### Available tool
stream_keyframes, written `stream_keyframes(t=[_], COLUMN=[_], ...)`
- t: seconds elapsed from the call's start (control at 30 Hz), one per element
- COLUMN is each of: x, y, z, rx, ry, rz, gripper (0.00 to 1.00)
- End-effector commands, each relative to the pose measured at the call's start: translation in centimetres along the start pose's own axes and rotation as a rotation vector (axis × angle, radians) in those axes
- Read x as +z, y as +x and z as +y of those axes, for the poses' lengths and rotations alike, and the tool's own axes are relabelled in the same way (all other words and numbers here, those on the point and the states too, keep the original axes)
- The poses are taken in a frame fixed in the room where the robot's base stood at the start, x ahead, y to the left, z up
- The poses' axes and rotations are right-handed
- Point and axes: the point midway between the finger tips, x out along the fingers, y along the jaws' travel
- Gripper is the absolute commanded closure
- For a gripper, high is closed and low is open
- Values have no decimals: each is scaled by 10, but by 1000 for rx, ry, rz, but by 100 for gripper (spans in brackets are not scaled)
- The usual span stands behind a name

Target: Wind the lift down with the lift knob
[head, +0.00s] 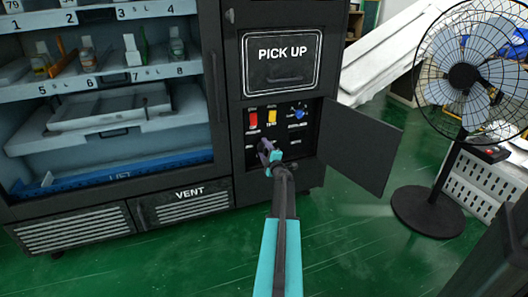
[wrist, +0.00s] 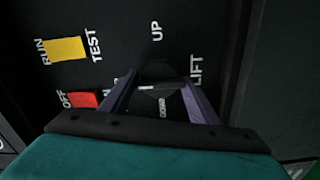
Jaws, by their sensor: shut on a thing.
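The dark lift knob (wrist: 160,72) sits between the UP, DOWN and LIFT labels on the black control panel in the wrist view. My gripper (wrist: 158,88) is shut on it, with one purple finger on each side. Its exact turn is hard to read in the dark. In the head view my gripper (head: 266,150) reaches the lower left of the panel and hides the knob. Behind the glass, a pale tray-like platform (head: 75,116) hangs below the lower shelf. A blue strip marked LIFT (head: 120,176) runs along the cabinet bottom.
A red switch (head: 253,120), a yellow switch (head: 272,117) and a blue part (head: 298,113) sit above my gripper. The panel's door (head: 360,147) stands open to the right. A black fan (head: 430,205) stands farther right. Green floor (head: 340,245) is clear in front.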

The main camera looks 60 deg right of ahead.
Motion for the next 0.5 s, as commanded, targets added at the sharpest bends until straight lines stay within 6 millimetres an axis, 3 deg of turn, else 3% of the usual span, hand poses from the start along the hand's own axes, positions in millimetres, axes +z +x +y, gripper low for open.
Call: stream_keyframes(t=[0.5], x=[-1], y=[0], z=[-1], rx=[-2], ry=[-65], rz=[2], gripper=[67])
